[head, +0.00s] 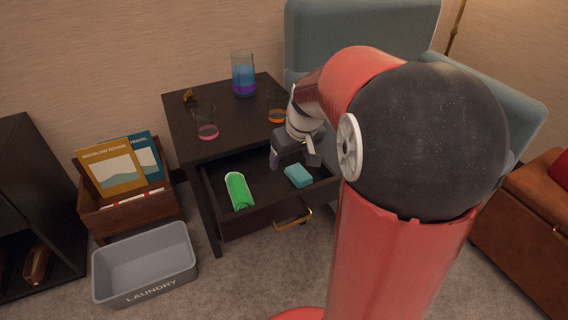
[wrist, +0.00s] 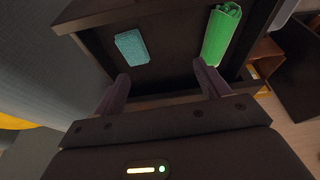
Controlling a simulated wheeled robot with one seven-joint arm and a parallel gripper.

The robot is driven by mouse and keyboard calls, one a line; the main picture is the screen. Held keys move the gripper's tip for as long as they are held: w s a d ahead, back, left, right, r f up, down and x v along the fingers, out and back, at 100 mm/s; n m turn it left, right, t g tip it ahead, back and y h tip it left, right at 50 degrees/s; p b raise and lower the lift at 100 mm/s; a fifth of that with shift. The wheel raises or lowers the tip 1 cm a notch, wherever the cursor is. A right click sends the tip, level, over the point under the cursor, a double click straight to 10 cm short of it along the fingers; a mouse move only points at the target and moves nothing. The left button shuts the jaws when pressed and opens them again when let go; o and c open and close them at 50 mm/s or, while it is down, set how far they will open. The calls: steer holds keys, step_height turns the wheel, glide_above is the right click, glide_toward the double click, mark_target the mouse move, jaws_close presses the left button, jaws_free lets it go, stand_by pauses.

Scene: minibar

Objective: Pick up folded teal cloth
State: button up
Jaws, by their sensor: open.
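The folded teal cloth (head: 298,175) is a small block lying in the right part of the open drawer (head: 262,212). It also shows in the wrist view (wrist: 131,47), upper left of centre, beyond the left fingertip. My gripper (head: 295,160) is above the drawer, near its back, close to the cloth. In the wrist view my gripper (wrist: 163,82) is open, with nothing between its two fingers. Neither finger appears to touch the cloth.
A rolled green cloth (head: 238,191) lies in the drawer's left part. Glasses and a blue-purple vase (head: 243,74) stand on the dark table (head: 228,125) above. A grey laundry bin (head: 145,262) and a magazine box (head: 128,213) stand left. A blue armchair (head: 320,45) is behind.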

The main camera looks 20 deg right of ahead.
glide_toward(298, 172)
steer(key=shift+w+a+f, duration=0.35)
steer(key=shift+w+f, duration=0.1)
steer(key=shift+f, duration=0.05)
steer(key=x, duration=0.7)
steer(key=shift+s+d+f, duration=0.15)
steer(key=shift+d+f, duration=0.15)
steer(key=shift+d, duration=0.1)
steer(key=c, duration=1.1)
steer(key=shift+o, duration=0.2)
steer(key=shift+r, duration=0.1)
step_height(298, 172, up, 20)
steer(key=p, duration=0.1)
